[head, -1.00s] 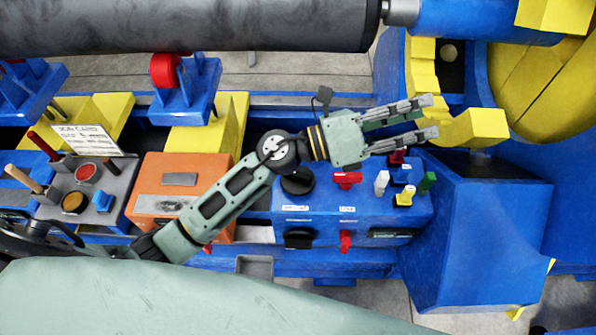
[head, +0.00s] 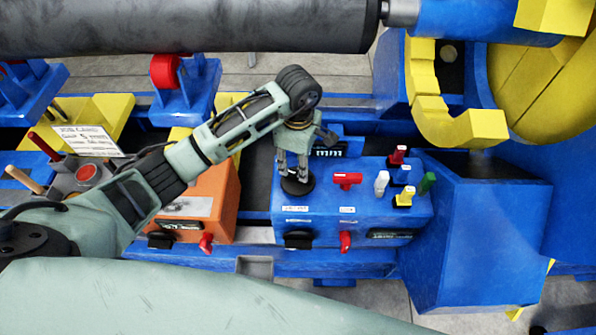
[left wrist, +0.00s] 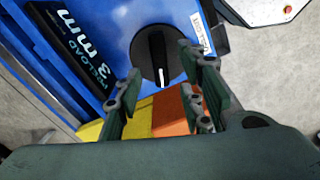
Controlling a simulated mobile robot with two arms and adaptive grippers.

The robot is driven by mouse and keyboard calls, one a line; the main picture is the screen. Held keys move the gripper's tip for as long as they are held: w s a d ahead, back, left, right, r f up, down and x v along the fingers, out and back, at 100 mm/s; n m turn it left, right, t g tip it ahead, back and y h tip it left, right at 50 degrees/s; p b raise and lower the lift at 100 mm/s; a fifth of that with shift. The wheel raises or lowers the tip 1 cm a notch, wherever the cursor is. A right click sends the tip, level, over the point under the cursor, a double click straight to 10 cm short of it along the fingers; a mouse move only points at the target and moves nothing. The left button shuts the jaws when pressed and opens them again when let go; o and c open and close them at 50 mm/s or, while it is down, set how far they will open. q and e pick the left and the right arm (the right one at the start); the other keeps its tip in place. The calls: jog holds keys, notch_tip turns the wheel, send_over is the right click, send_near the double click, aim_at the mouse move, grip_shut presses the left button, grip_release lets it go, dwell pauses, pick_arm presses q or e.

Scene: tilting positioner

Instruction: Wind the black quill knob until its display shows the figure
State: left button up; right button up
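A round black knob (head: 298,184) sits on top of the blue control box (head: 365,217). My left gripper (head: 292,176) points down over it. In the left wrist view the knob (left wrist: 150,54) has a raised bar with a white mark toward the bottom of the picture. The fingers of my left gripper (left wrist: 163,82) are spread, with a gap between them, and appear not to grip it. A dark display (left wrist: 75,50) beside the knob reads "PRELOAD 3 mm"; in the head view this display (head: 328,151) is partly hidden by my arm. My right gripper is not in view.
A red handle (head: 347,179) and several coloured toggles (head: 403,180) stand right of the knob. A black knob (head: 299,239) and a red handle (head: 345,242) are on the box's front. An orange box (head: 215,195) is at left; a grey roller (head: 180,27) spans behind.

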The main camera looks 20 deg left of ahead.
aim_at(298, 174)
pick_arm(q)
jog(key=shift+f, duration=2.7)
grip_shut()
